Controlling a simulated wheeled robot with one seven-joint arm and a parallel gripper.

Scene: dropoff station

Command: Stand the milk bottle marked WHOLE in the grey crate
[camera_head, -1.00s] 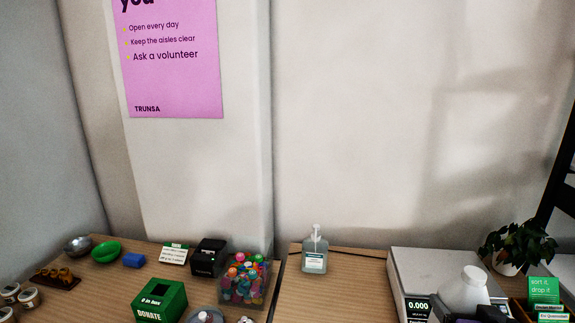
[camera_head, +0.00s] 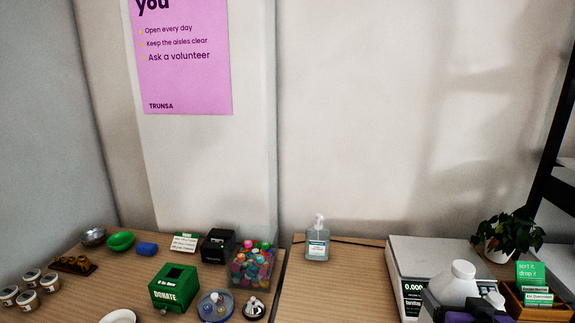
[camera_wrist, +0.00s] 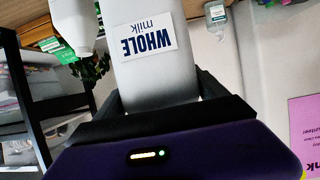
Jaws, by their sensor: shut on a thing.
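A white milk bottle (camera_wrist: 150,60) fills the upper middle of the wrist view. Its label reads WHOLE milk, upside down in that picture. My gripper (camera_wrist: 160,98) is shut on this bottle, one dark finger at each side. I see no grey crate in these frames.
The scale (camera_head: 397,268), a potted plant (camera_head: 507,235) and a wooden box of cards (camera_head: 511,292) crowd the right. A sanitizer bottle (camera_head: 317,243) stands further left. A green donation box (camera_head: 174,287) and a bin of colourful items (camera_head: 251,266) are on the left table.

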